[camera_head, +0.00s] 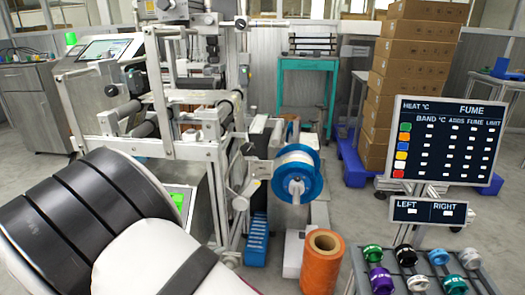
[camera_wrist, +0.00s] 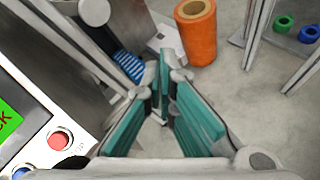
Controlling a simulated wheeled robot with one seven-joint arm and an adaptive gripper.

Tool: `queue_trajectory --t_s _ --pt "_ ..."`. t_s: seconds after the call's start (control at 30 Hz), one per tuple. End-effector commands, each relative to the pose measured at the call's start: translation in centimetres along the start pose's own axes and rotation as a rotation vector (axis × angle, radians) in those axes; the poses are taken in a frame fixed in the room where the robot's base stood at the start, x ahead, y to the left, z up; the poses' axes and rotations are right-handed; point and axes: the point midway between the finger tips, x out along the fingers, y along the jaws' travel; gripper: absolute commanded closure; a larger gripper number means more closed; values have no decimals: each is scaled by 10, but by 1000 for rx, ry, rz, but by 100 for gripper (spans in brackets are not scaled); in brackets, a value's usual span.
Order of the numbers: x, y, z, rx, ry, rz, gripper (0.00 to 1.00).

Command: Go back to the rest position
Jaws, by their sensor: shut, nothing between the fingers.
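My gripper (camera_wrist: 162,98) shows in the wrist view, with its teal-padded fingers drawn in toward each other and nothing held between them. It hangs in free air above the grey floor, beside the machine. In the head view my arm fills the lower left and the gripper itself is not visible. A blue reel with a white centre (camera_head: 297,158) is mounted on the right side of the machine (camera_head: 205,125). An orange roll (camera_head: 323,265) stands upright on the floor, and also shows past the fingertips in the wrist view (camera_wrist: 199,40).
A control panel with a red button (camera_wrist: 60,139) is close at left in the wrist view. A rack (camera_head: 400,272) with several coloured spools stands at lower right, below a display board (camera_head: 445,140). Stacked cartons (camera_head: 412,75) stand behind. Floor between roll and rack is partly clear.

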Motion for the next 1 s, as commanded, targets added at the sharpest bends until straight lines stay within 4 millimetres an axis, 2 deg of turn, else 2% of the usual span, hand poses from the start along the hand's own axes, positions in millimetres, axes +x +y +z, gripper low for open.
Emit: queue_trajectory --t_s 0.03,0.2,0.37,0.5,0.6,0.8,1.0 --pt "5 -3 30 71 6 -58 100" --pt "14 -28 115 292 20 -247 100" --pt "15 -64 187 495 32 -416 100" --pt "8 -101 241 670 43 -554 100" --pt "0 -131 275 792 51 -649 100" --pt "-27 -192 327 1034 70 -822 100" --pt "-63 -253 357 1271 91 -975 100"
